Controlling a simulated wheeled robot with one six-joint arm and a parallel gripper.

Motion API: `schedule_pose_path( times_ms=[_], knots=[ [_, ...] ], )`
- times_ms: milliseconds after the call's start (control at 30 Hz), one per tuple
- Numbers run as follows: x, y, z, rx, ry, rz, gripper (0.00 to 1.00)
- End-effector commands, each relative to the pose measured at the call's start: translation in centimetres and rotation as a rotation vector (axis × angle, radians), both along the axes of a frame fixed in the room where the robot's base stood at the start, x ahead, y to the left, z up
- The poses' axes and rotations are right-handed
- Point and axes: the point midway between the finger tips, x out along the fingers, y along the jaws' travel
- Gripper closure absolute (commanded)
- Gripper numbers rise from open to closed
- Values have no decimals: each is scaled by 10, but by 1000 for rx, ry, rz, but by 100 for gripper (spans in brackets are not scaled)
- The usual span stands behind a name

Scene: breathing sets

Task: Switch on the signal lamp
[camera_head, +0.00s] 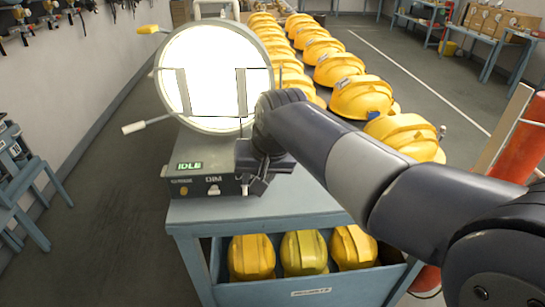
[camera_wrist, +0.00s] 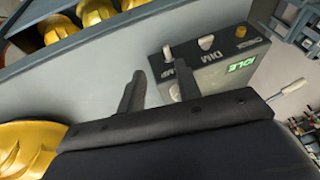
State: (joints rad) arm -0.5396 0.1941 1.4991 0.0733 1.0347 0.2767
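The signal lamp (camera_head: 205,55) stands on the table with a round, bright white face and a dark control box (camera_head: 225,178) below it. The box's green display (camera_head: 189,166) reads IDLE; it also shows in the wrist view (camera_wrist: 241,64). In the wrist view a small pale switch (camera_wrist: 168,53) sits by a partly hidden label, beside a pale DIM knob (camera_wrist: 206,43). My gripper (camera_wrist: 159,72) is open and empty, its two fingers apart just in front of the box's switch end. Whether a fingertip touches the switch I cannot tell. In the head view my gripper (camera_head: 256,184) is at the box's right front corner.
Rows of yellow helmets (camera_head: 358,97) stand behind and right of the lamp. More helmets (camera_head: 303,252) lie in the blue bin under the tabletop (camera_head: 290,202). A side handle (camera_head: 135,127) sticks out left of the lamp.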

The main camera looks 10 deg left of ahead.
Motion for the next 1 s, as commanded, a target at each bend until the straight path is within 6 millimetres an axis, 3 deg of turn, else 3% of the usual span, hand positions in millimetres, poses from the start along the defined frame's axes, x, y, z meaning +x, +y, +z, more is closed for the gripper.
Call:
schedule_pose_path(
  times_ms=[67, 167, 700, 1000],
  knots=[
    [2, 11, 8, 8, -7, 15, 67],
    [4, 16, 5, 10, -7, 19, 67],
    [32, 40, -76, 9, -6, 19, 67],
    [37, 43, -89, 10, -9, 18, 67]
  ],
)
